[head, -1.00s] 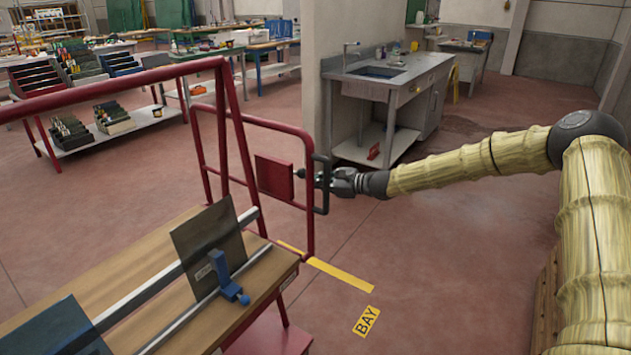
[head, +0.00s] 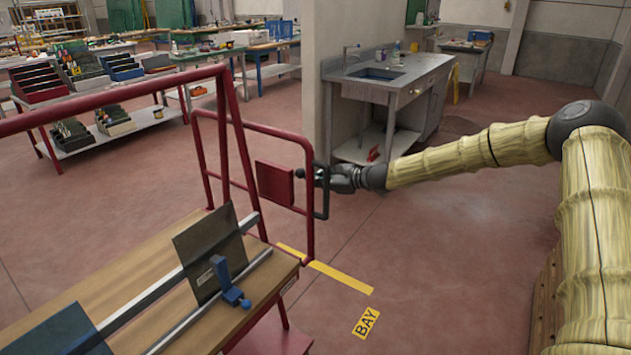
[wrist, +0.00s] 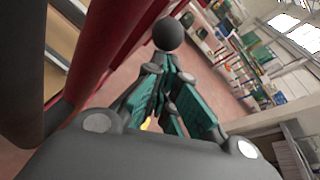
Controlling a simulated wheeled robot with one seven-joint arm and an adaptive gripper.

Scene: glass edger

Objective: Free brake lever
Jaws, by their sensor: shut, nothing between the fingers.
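The brake lever shows as a dark ball knob (head: 301,172) beside a red plate on a red tubular frame; its shaft is mostly hidden. In the wrist view the round dark knob (wrist: 168,33) stands just beyond my fingertips. My gripper (head: 320,177) comes in from the right, past the black D-shaped handle (head: 322,207) on the frame. Its teal-padded fingers (wrist: 160,72) are together with nothing held between them. I cannot tell whether the fingertips touch the knob or lever.
The red frame (head: 311,235) belongs to a wood-topped cart (head: 150,310) with a glass pane (head: 207,245) and blue clamp (head: 229,283) at lower left. A sink bench (head: 400,85) stands behind.

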